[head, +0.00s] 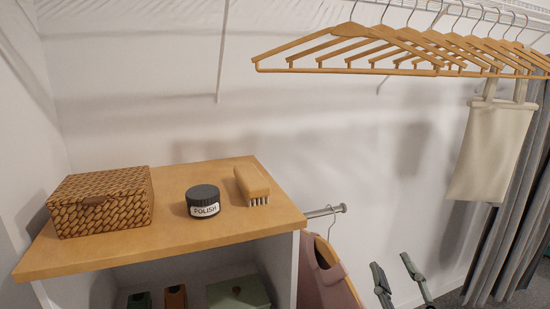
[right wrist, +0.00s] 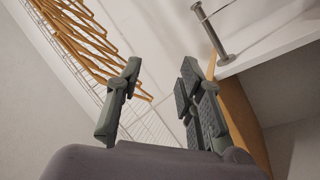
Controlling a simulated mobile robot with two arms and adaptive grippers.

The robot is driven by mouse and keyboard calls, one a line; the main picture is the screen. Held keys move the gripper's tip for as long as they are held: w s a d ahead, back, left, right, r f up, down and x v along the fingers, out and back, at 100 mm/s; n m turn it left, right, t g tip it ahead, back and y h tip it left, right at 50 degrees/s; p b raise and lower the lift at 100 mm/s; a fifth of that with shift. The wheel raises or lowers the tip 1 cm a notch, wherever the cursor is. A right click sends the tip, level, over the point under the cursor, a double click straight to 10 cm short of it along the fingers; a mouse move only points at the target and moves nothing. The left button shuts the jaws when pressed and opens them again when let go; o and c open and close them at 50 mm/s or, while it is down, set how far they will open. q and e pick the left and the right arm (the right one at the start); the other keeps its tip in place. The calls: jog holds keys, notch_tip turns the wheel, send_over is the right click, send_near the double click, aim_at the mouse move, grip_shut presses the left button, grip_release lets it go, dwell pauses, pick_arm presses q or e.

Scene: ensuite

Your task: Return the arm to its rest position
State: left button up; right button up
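My right gripper (head: 391,263) shows at the bottom of the head view, right of the shelf unit, with its fingertips pointing up. Its two fingers are spread apart with nothing between them. In the right wrist view the gripper (right wrist: 161,68) is also open and empty, with wooden hangers and a wire shelf behind it. My left gripper is not in view.
A wooden shelf top (head: 170,235) holds a woven box (head: 102,203), a polish tin (head: 203,201) and a brush (head: 252,184). A pink garment (head: 337,285) hangs on a rail (head: 325,211) left of my right gripper. Wooden hangers (head: 345,60), a cream bag (head: 487,150) and a grey curtain (head: 510,220) are at right.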

jog(key=s+d+f+m+g+h, duration=0.2)
jog(key=s+f+m+g, duration=0.15)
jog(key=f, duration=0.65)
jog(key=s+d+f+m+g+h, duration=0.1)
jog(key=s+f+m+g, duration=0.1)
jog(key=f+g, duration=0.5)
jog(key=s+a+f+g+y, duration=0.25)
jog(key=s+f+g, duration=0.45)
jog(key=s+f, duration=0.85)
jog(key=s+f+g, duration=0.1)
jog(key=s+f, duration=0.1)
jog(key=f, duration=1.2)
jog(key=s+f, duration=0.2)
jog(key=f, duration=1.1)
jog(key=s+d+f+g, duration=0.1)
jog(key=s+d+f, duration=0.1)
jog(key=s+f, duration=1.3)
jog(key=shift+s, duration=0.3)
